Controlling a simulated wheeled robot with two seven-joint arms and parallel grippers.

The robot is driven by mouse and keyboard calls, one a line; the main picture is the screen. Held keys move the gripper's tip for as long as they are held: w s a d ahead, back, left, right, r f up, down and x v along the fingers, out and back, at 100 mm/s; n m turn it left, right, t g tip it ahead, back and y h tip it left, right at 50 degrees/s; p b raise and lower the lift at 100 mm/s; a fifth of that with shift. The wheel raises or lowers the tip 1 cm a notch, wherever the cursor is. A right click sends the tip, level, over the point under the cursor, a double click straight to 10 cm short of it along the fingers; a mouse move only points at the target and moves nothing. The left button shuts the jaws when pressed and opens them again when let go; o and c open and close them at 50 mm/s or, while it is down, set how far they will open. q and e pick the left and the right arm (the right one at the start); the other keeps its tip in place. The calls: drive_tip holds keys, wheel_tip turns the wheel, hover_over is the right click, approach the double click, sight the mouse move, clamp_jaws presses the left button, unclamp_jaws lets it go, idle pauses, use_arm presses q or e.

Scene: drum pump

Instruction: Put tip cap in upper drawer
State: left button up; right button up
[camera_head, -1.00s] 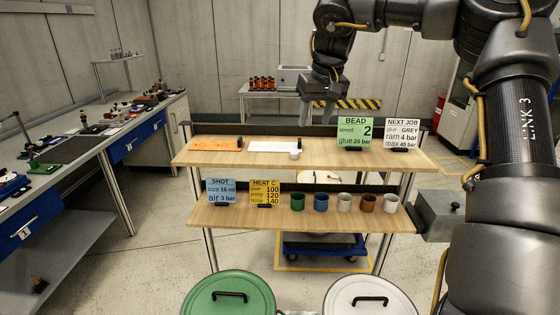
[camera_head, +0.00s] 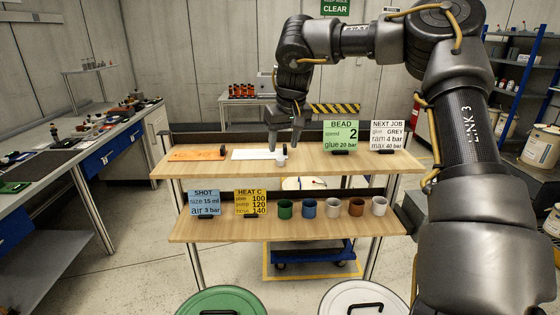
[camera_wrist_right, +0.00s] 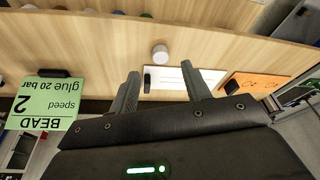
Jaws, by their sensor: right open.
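A small white cylinder (camera_head: 281,157), which looks like the tip cap, stands on the upper wooden shelf at the front edge of a white plate. It also shows in the right wrist view (camera_wrist_right: 160,54), just beyond my fingertips and roughly between their lines. My right gripper (camera_head: 284,143) points down over the shelf, open and empty, close above and behind the cap; its two spread fingers show in the right wrist view (camera_wrist_right: 161,68). Blue drawer fronts (camera_head: 99,160) show closed in the left bench. My left gripper is out of view.
On the upper shelf are an orange plate (camera_head: 198,153), the white plate (camera_head: 250,154), a green BEAD card (camera_head: 341,135) and a white NEXT JOB card (camera_head: 388,135). The lower shelf (camera_head: 240,229) holds two cards and several cups. Green (camera_head: 222,300) and white lids stand in front.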

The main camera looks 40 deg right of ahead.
sight(281, 159)
drive_tip(key=shift+f+p, duration=0.2)
drive_tip(key=shift+p, duration=0.15)
drive_tip(key=p+x, duration=0.2)
drive_tip(key=x, duration=0.2)
drive_tip(key=shift+w+f, duration=0.2)
drive_tip(key=shift+f, duration=0.15)
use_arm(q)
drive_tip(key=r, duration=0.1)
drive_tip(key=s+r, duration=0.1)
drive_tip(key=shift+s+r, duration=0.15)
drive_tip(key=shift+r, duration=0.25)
use_arm(e)
drive_tip(key=shift+s+r, duration=0.1)
clamp_jaws()
